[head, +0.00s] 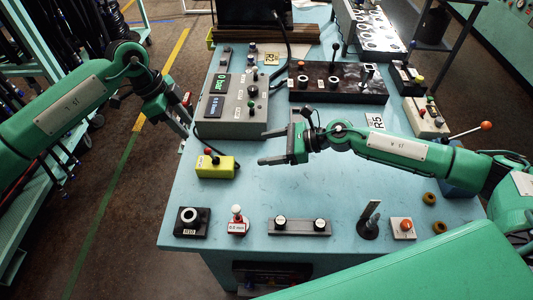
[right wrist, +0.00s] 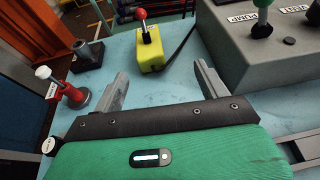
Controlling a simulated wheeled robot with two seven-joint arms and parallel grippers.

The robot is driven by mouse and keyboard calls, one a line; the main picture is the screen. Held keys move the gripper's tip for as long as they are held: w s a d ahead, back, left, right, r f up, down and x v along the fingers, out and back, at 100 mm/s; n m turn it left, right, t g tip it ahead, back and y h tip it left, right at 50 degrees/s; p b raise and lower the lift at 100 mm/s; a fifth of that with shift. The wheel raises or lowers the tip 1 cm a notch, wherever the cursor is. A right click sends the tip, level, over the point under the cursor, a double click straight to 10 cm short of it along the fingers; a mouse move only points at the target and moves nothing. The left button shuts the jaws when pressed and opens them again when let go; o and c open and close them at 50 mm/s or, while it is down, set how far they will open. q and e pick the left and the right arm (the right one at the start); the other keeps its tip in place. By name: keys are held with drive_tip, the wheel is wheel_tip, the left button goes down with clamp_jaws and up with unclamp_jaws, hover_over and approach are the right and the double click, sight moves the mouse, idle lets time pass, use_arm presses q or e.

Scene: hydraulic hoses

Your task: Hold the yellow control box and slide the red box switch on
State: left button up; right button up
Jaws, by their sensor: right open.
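The yellow control box (head: 216,167) sits on the left part of the blue table, with a red ball-topped lever (head: 208,151) on it. In the right wrist view the box (right wrist: 152,58) and its red knob (right wrist: 141,14) show ahead, beyond the fingertips. My right gripper (head: 267,147) is open and empty, to the right of the box and apart from it; its two fingers (right wrist: 161,76) are spread in the wrist view. My left gripper (head: 182,118) hangs at the table's left edge, up and left of the box and not touching it. Its finger gap is unclear.
A grey console (head: 233,125) stands just behind the box, a dark cable between them. The table centre is clear.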

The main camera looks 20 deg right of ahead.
sight(231, 163)
drive_tip(key=shift+s+a+f+n+g, duration=0.4)
drive_tip(key=shift+s+a+f, duration=0.15)
drive_tip(key=shift+a, duration=0.15)
drive_tip(key=shift+a+f, duration=0.15)
drive_tip(key=shift+a, duration=0.15)
drive_tip(key=x, duration=1.3)
drive_tip(key=shift+f, duration=0.15)
